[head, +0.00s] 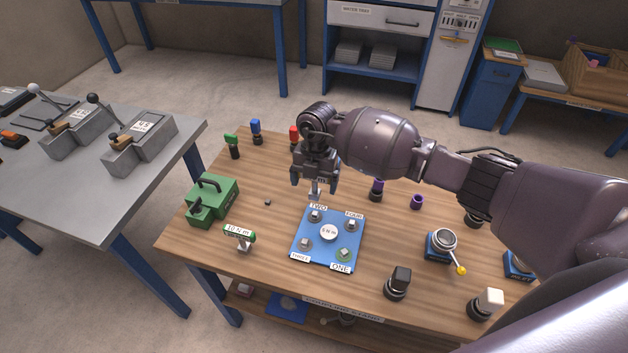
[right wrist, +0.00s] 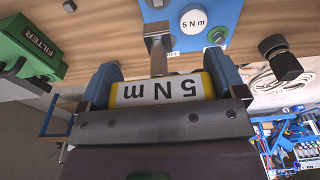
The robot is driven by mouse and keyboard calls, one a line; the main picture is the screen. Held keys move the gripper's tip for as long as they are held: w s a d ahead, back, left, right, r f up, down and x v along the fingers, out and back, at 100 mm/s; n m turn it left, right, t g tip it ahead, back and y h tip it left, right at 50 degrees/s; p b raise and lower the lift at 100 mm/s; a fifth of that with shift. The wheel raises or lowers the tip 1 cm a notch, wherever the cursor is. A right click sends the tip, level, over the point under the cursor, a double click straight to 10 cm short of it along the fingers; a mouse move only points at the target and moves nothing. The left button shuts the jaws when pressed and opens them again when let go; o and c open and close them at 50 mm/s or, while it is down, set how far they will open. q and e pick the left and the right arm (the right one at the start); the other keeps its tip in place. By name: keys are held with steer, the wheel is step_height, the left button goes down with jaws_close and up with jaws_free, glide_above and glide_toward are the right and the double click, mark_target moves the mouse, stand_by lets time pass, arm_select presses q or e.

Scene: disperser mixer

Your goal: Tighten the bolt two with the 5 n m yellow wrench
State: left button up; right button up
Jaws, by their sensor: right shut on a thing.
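My right gripper (head: 314,188) is shut on the 5 N m yellow wrench (right wrist: 205,85), whose yellow-edged label shows between the fingers in the right wrist view. The wrench's grey shaft and head (right wrist: 158,45) point away from the gripper toward the blue plate (head: 325,262). Bolt two (head: 315,216) is at the plate's upper left, by the label TWO. In the head view the wrench head is just above and behind bolt two; I cannot tell whether they touch. Bolt four (head: 351,226), bolt three (head: 305,243) and bolt one (head: 344,254), with a green base, show too. My left gripper is not in view.
A green 10 N m wrench (head: 240,237) stands left of the plate. A green filter box (head: 212,202) is farther left. A dial with a yellow-tipped lever (head: 442,243) and black (head: 398,282) and white (head: 489,302) knobs stand to the right. My right arm covers the table's back right.

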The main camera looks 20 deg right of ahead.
mark_target(315, 192)
stand_by(0.3)
steer(key=shift+f+b, duration=1.95)
steer(key=shift+f, duration=0.8)
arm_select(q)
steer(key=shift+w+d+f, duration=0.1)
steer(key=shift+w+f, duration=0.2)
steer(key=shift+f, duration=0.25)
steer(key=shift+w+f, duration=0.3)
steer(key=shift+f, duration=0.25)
arm_select(e)
steer(key=shift+f, duration=0.15)
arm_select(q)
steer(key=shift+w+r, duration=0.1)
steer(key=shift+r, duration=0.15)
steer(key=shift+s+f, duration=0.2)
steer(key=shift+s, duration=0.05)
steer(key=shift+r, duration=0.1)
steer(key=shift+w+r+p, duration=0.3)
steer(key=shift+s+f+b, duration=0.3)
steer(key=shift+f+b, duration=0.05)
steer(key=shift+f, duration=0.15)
arm_select(e)
steer(key=shift+f, duration=0.45)
arm_select(q)
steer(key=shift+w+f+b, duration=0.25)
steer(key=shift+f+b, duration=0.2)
steer(key=shift+b, duration=0.05)
arm_select(e)
steer(key=shift+f, duration=0.8)
